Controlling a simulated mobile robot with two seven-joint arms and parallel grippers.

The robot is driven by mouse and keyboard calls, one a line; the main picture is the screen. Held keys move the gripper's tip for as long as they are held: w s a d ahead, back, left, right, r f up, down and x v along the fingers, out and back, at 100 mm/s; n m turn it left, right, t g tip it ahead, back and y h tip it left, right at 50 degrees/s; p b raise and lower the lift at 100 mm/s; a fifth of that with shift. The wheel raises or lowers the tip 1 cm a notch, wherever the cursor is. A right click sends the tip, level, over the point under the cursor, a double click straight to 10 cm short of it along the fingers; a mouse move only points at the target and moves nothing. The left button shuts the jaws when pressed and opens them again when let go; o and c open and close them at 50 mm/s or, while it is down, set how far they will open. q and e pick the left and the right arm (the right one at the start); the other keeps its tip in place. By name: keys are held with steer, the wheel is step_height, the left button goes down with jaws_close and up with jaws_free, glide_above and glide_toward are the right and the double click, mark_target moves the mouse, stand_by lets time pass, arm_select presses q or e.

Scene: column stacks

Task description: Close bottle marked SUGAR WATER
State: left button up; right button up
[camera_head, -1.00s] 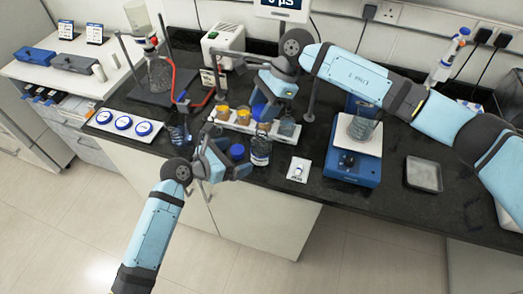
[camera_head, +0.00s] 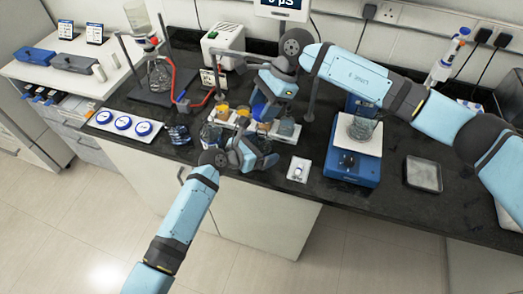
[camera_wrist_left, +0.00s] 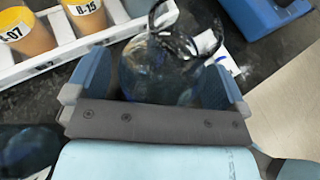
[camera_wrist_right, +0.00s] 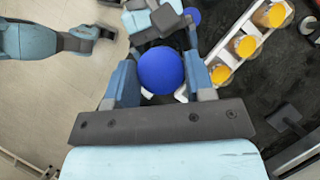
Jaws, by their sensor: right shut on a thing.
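My right gripper (camera_head: 262,108) is shut on a round blue cap (camera_wrist_right: 160,70), held above the bench near the vial rack. My left gripper (camera_head: 266,152) is at the front edge of the bench, below and in front of the right one. In the left wrist view a clear glass bottle (camera_wrist_left: 150,78) stands between its two fingers, which look open around it. A dark ring shows at the bottle's upper end. The left gripper hides most of the bottle in the head view. No SUGAR WATER label is readable.
A white rack (camera_wrist_right: 228,62) with orange-filled vials is close behind the grippers. A white tray (camera_head: 110,129) with blue discs lies left.

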mark_target(260, 133)
arm_select(q)
steer(key=c, duration=1.2)
arm_select(e)
steer(key=shift+f, duration=2.5)
steer(key=shift+f, duration=0.85)
steer(key=shift+f, duration=0.55)
